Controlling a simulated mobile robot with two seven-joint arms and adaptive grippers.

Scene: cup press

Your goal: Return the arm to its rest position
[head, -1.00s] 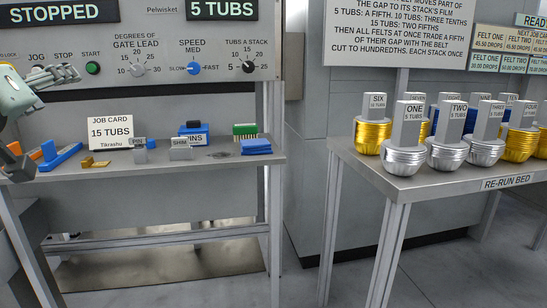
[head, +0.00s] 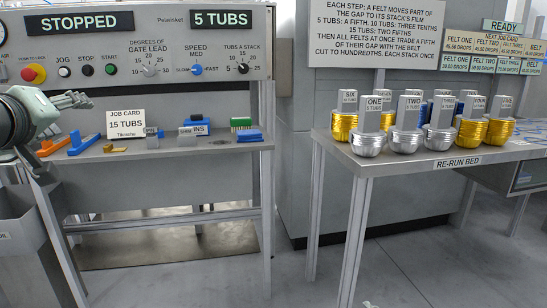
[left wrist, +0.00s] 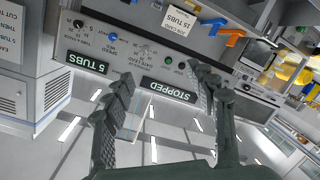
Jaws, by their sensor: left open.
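My left gripper (head: 72,101) is at the left edge of the head view, in front of the grey control panel (head: 120,85) and above the bench's left end. Its fingers are apart with nothing between them. In the left wrist view the two fingers (left wrist: 160,100) are spread, and the panel shows upside down behind them with its STOPPED sign (left wrist: 169,91). My left arm's wrist shows at the far left of the head view. My right arm is not in view.
The bench (head: 190,150) holds a job card (head: 125,124), blue and orange pieces, pin blocks and a green brush (head: 241,123). The re-run bed (head: 400,165) at right carries several silver and gold stacks with numbered blocks. Floor between the tables is clear.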

